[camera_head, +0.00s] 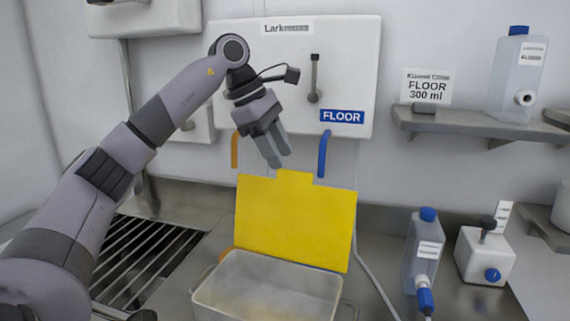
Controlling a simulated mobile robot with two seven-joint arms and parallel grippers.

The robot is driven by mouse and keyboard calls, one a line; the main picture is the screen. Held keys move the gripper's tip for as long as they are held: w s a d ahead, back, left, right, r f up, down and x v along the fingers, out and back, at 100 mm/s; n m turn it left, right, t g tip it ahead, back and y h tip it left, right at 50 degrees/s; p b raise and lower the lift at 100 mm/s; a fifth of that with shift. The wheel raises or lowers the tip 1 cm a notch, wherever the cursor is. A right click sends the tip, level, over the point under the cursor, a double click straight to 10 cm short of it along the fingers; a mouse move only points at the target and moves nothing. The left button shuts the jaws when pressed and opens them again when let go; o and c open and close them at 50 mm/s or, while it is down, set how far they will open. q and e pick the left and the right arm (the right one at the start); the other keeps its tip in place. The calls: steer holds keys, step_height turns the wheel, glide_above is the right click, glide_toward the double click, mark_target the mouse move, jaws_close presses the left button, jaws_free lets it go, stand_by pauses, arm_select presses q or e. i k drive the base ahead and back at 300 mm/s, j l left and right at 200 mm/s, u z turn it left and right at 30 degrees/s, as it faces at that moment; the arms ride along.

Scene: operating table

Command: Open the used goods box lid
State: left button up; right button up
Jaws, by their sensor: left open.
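The used goods box (268,291) is a pale open container on the counter at the lower middle. Its yellow lid (295,222) stands upright at the back of the box, so the inside shows. My left gripper (277,158) is open, with its fingers pointing down just above the tab on the lid's top edge. I cannot tell whether a finger touches the tab. Nothing shows between the fingers. My right gripper is not in view.
A white wall dispenser (350,75) with a lever and orange and blue hoses hangs behind the lid. A drain grate (145,258) lies left. A clear bottle (424,250) and a white device (485,256) stand right. A shelf (470,122) holds another bottle (515,75).

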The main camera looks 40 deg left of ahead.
mark_target(290, 216)
steer(key=k, duration=1)
